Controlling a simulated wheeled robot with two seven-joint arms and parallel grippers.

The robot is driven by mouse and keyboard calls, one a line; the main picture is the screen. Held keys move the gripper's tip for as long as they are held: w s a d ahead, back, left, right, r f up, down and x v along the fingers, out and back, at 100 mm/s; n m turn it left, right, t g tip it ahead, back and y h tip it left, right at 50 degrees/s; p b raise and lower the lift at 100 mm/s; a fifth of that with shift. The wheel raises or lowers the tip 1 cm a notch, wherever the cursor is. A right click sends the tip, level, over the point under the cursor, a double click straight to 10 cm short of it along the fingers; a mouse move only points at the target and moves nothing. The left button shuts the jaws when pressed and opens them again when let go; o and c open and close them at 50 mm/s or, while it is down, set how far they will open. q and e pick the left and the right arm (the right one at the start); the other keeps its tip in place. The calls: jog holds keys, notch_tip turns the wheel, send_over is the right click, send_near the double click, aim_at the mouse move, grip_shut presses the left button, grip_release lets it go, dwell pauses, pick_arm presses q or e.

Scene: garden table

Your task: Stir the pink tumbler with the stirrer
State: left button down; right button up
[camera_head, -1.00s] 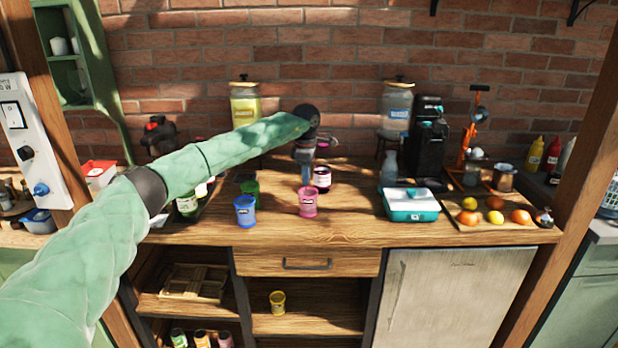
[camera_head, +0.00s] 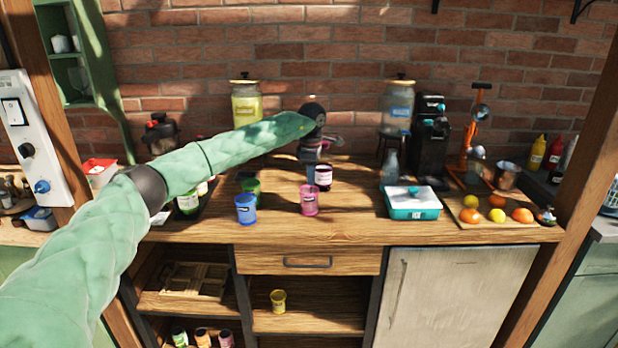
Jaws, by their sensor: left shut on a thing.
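The pink tumbler (camera_head: 310,201) stands upright near the front of the wooden counter, to the right of a blue tumbler (camera_head: 245,210). My left arm reaches in from the left, and my left gripper (camera_head: 312,168) points down above and just behind the pink tumbler. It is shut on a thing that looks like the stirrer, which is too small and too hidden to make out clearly. I cannot tell whether its lower end is inside the tumbler. My right gripper is not in view.
A dark jar with a pale label (camera_head: 323,177) stands close behind the pink tumbler. A green tumbler (camera_head: 251,188) stands behind the blue one. A teal box (camera_head: 413,207) and a fruit board (camera_head: 470,227) are to the right. The counter front is clear.

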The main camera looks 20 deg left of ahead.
pick_arm(q)
jog(key=shift+s+b, duration=0.2)
jog(key=shift+b, duration=0.25)
notch_tip(320, 180, up, 8)
jog(key=p, duration=0.2)
jog(key=shift+w+a+r, duration=0.2)
jog(key=shift+w+a, duration=0.15)
jog(key=shift+a, duration=0.1)
dwell(2.4)
dwell(0.8)
